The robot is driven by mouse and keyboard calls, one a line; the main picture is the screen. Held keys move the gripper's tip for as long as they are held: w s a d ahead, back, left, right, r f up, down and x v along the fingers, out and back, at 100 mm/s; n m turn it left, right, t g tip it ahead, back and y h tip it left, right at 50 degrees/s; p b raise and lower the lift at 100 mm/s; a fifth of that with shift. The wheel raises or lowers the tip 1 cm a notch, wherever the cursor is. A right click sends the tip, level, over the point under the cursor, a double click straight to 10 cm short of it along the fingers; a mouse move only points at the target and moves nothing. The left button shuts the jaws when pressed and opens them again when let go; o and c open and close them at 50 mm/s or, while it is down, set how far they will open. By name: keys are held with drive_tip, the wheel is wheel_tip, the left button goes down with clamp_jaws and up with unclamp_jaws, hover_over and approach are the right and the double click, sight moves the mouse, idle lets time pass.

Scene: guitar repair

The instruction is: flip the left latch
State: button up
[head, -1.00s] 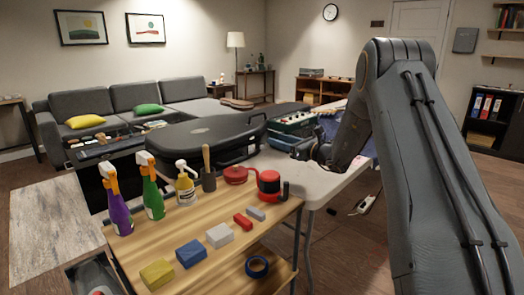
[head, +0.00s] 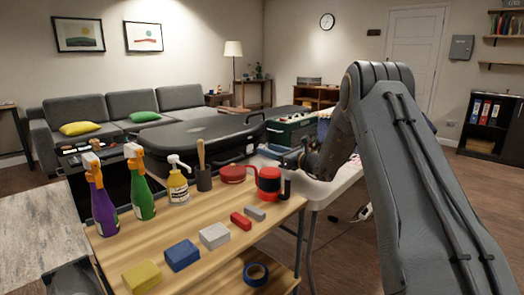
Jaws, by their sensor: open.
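A closed black guitar case (head: 195,132) lies flat on the light table behind the wooden cart. Its near side is partly hidden by the bottles and the cup on the cart. The left latch is too small or hidden to make out. My gripper (head: 286,160) is open, small and dark in the picture, beside the right end of the case and above the table. I cannot tell whether it touches anything. My arm comes down to it from the right.
The wooden cart (head: 150,250) in front holds a purple bottle (head: 101,205), a green bottle (head: 142,195), a yellow bottle (head: 178,188), a dark cup (head: 204,179), a red-and-black container (head: 269,185) and several blocks. A green toolbox (head: 290,130) stands behind my gripper. Floor is free at right.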

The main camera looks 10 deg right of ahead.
drive_tip(key=shift+x, duration=2.05)
clamp_jaws()
